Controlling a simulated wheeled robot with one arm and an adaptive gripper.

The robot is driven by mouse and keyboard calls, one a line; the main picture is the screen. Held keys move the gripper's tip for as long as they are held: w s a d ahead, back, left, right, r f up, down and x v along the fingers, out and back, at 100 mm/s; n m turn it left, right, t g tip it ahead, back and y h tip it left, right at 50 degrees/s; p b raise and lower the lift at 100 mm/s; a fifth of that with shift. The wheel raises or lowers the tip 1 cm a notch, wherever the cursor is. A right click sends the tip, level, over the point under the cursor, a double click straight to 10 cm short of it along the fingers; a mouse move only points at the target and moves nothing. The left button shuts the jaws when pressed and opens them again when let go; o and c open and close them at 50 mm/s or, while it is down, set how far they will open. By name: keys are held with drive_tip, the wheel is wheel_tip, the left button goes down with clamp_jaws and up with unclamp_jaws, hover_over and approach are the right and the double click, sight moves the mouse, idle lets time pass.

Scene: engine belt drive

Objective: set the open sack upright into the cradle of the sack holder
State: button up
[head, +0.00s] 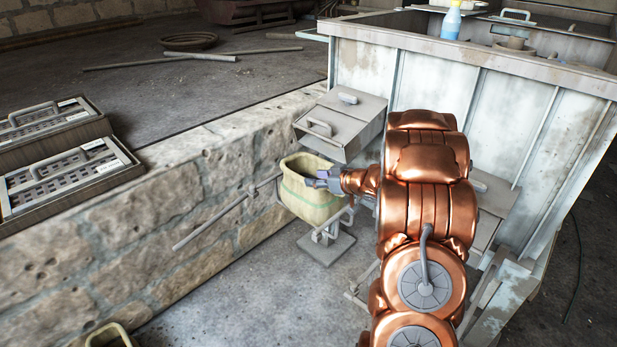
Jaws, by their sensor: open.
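The open sack (307,203) is pale yellow-green with a green line around it. It stands about upright, mouth up, above the foot of the grey metal sack holder (327,248). Bars of the holder show beside and below the sack, but its far side is hidden, so I cannot tell how fully the cradle bears it. My gripper (316,181) is open at the right side of the sack's mouth, its fingertips over the rim. I cannot tell whether they touch it.
A stone wall (190,185) runs behind the sack. A grey metal box with handles (340,122) overhangs just behind it. A pale panelled bin (440,85) stands right. A long rod (212,222) reaches left from the holder. Another open container (108,337) shows at the bottom left.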

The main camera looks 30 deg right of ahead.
drive_tip(key=s+r+m+g+h, duration=0.4)
drive_tip(key=s+r+g+h, duration=0.3)
drive_tip(key=s, duration=0.4)
drive_tip(key=s+a+n+g+y, duration=0.1)
drive_tip(key=s+a+g+y, duration=0.3)
drive_tip(key=s+a, duration=2.5)
drive_tip(key=s+g, duration=0.3)
drive_tip(key=g, duration=0.2)
drive_tip(key=shift+a+f+p, duration=0.2)
drive_tip(key=shift+f+p, duration=0.1)
drive_tip(key=shift+f, duration=0.1)
